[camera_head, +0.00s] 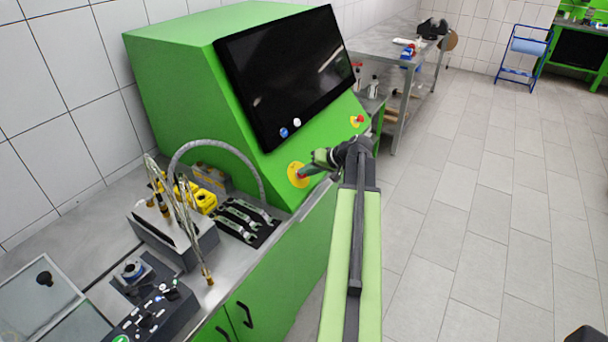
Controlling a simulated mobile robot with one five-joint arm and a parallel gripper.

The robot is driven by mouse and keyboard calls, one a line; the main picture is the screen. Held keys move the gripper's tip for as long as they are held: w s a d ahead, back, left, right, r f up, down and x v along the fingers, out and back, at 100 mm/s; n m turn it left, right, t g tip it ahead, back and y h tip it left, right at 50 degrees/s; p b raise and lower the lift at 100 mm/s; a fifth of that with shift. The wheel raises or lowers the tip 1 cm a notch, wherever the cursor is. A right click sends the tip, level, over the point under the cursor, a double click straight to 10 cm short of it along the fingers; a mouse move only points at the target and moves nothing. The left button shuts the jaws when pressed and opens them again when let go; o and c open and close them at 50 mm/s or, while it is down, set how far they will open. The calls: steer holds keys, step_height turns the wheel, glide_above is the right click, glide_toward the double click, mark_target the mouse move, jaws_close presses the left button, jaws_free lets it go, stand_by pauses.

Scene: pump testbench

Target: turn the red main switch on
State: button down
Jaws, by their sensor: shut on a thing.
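The red main switch (301,173) sits on a round yellow plate on the sloped front of the green cabinet, below the black screen. My gripper (309,171) reaches it from the right and is shut on its red knob. The gripper fingers cover part of the knob, so its turn position cannot be told.
A smaller red button (360,118) on yellow sits further right on the cabinet (180,80). A grey hose (215,145) arches over the bench left of the switch. Open tiled floor (480,220) lies right.

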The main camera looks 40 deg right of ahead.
steer(key=m, duration=0.3)
steer(key=shift+s, duration=0.1)
steer(key=m, duration=0.3)
steer(key=shift+m, duration=0.4)
steer(key=c, duration=0.8)
jaws_free()
steer(key=shift+d, duration=0.1)
steer(key=shift+o, duration=0.2)
steer(key=shift+r, duration=0.1)
steer(key=p+v, duration=0.4)
steer(key=v, duration=0.1)
steer(key=shift+s+r, duration=0.25)
